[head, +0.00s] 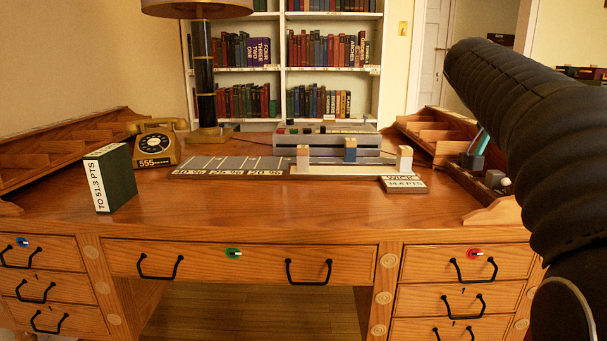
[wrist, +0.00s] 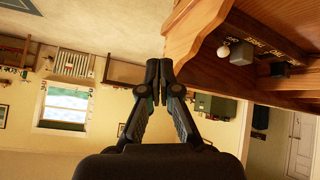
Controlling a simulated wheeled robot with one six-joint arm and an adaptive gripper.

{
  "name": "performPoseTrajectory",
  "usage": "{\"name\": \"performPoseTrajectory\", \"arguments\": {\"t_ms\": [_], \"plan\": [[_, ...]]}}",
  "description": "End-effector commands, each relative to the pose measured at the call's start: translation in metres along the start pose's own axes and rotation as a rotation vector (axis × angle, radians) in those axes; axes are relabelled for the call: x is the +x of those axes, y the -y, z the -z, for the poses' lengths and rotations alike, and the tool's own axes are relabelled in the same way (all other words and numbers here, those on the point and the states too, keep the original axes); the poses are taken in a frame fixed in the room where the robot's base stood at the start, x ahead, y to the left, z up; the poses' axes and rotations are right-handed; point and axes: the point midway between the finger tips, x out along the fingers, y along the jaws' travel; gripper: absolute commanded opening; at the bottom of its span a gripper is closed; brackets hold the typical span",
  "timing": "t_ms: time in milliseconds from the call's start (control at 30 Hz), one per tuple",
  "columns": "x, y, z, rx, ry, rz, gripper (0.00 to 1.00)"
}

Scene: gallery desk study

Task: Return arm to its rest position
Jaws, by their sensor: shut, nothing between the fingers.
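My gripper (wrist: 163,88) shows in the wrist view with its two fingers together, shut and empty. It points past the edge of the wooden desk (wrist: 195,35), which fills the upper right of that view, with the room beyond. In the head view my dark arm rises along the right side and covers part of the desk's right end. The gripper itself is out of the head view. The desk (head: 290,222) stands across the head view with its drawers shut.
On the desk stand a green box (head: 122,180), a yellow telephone (head: 156,146), a lamp (head: 204,80), a grey slotted board (head: 225,163), a white rack with small blocks (head: 345,170) and a "WICK" plate (head: 403,184). Pigeonholes (head: 440,140) flank the right end. The front middle desktop is clear.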

Motion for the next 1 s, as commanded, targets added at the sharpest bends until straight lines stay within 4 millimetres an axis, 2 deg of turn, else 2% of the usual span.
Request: {"name": "performPoseTrajectory", "arguments": {"t_ms": [267,367,467,667,800,1000], "plan": [[0.03,0.032,-0.05,-0.286,0.074,0.109,0.0],[0.036,0.038,-0.076,-0.391,0.1,0.167,0.0],[0.039,0.041,-0.11,-0.503,0.124,0.241,0.0],[0.034,0.033,-0.205,-0.733,0.158,0.446,0.0],[0.026,0.015,-0.276,-0.841,0.163,0.585,0.0],[0.019,-0.019,-0.361,-0.897,0.167,0.73,0.0]]}}
